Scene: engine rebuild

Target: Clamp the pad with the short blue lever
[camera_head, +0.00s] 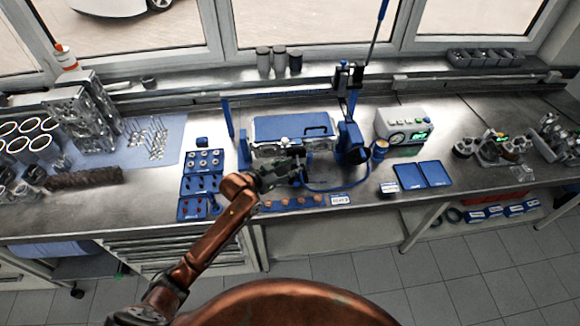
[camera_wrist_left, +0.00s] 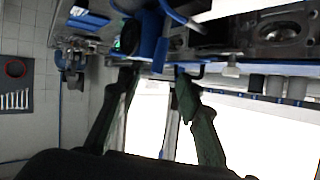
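A blue test fixture (camera_head: 231,121) holds a grey cylinder head (camera_head: 268,130) under a blue pad plate (camera_head: 290,126) with a dark handle. A long blue lever (camera_head: 378,30) rises at its back right. My left gripper (camera_head: 296,171) is at the front edge of the fixture, just below the pad plate. In the left wrist view its two dark green fingers (camera_wrist_left: 158,75) are spread apart, with blue fixture parts (camera_wrist_left: 154,42) beyond the tips. I cannot see anything held. I cannot single out the short blue lever; the gripper may hide it. My right gripper is not in view.
Blue parts trays (camera_head: 201,184) lie to the left. A row of copper-coloured parts (camera_head: 286,201) lies at the front edge. A blue hose (camera_head: 340,188) runs near the gripper.

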